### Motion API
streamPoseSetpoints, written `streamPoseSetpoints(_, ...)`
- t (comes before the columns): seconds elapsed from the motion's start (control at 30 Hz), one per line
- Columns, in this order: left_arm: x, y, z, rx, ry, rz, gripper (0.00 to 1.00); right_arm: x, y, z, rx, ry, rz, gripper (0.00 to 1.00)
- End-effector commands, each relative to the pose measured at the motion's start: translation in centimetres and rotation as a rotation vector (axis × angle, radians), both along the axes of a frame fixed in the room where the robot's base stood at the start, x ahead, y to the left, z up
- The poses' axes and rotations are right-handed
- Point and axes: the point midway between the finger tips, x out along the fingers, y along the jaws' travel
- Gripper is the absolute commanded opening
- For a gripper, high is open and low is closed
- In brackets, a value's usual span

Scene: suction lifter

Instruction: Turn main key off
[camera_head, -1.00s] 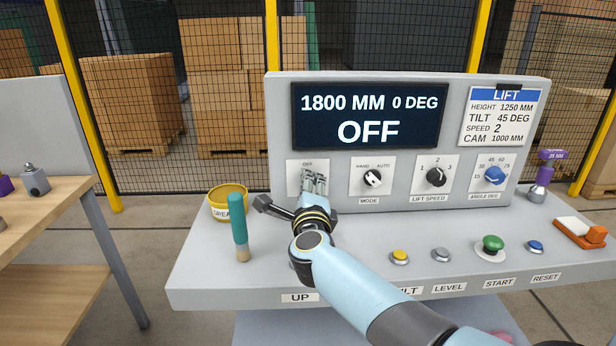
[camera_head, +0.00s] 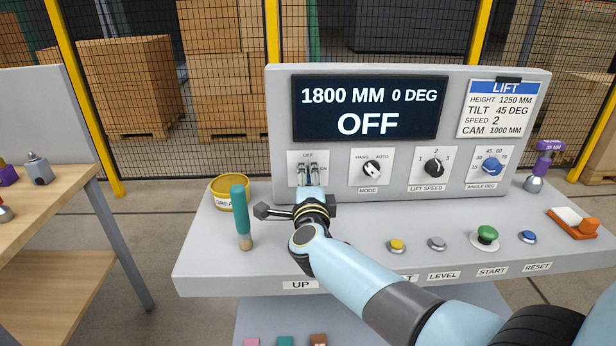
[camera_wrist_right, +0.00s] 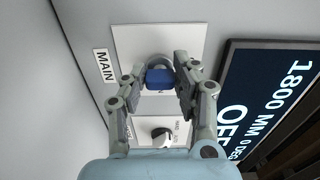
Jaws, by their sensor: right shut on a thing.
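The blue main key (camera_wrist_right: 160,78) sits on a white plate (camera_wrist_right: 140,40) beside the MAIN label (camera_wrist_right: 105,65) in the right wrist view. My right gripper (camera_head: 311,170) reaches the panel's leftmost switch plate, marked OFF at its top, and hides the key in the head view. In the right wrist view my right gripper (camera_wrist_right: 160,80) has one finger on each side of the key and is shut on it. The display (camera_head: 368,110) reads 1800 MM, 0 DEG and OFF. My left gripper is not in view.
The mode knob (camera_head: 371,169), lift speed knob (camera_head: 434,167) and angle knob (camera_head: 491,166) line the panel to the right. A teal-handled lever (camera_head: 239,210) and yellow grease tub (camera_head: 229,193) stand left of my right wrist. Several buttons lie along the front of the console.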

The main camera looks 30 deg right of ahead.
Motion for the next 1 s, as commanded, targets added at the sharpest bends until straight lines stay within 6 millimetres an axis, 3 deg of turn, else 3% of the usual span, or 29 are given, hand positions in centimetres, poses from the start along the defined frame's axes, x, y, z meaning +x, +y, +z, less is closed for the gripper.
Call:
streamPoseSetpoints(0.17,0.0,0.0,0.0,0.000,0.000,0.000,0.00,0.0,0.1,-0.2,0.001,0.004,0.003,0.00)
streamPoseSetpoints(0.2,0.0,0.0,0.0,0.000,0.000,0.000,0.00,0.0,0.1,-0.2,0.001,0.004,0.003,0.31)
streamPoseSetpoints(0.37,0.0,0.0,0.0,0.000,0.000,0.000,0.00,0.0,0.1,-0.1,0.002,0.003,0.002,0.52)
streamPoseSetpoints(0.73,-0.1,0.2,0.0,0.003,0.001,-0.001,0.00,-0.7,0.5,-0.2,0.002,0.003,0.001,0.52)
streamPoseSetpoints(1.0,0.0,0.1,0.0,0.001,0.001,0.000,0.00,-5.5,3.4,-0.3,0.006,0.004,0.001,0.52)
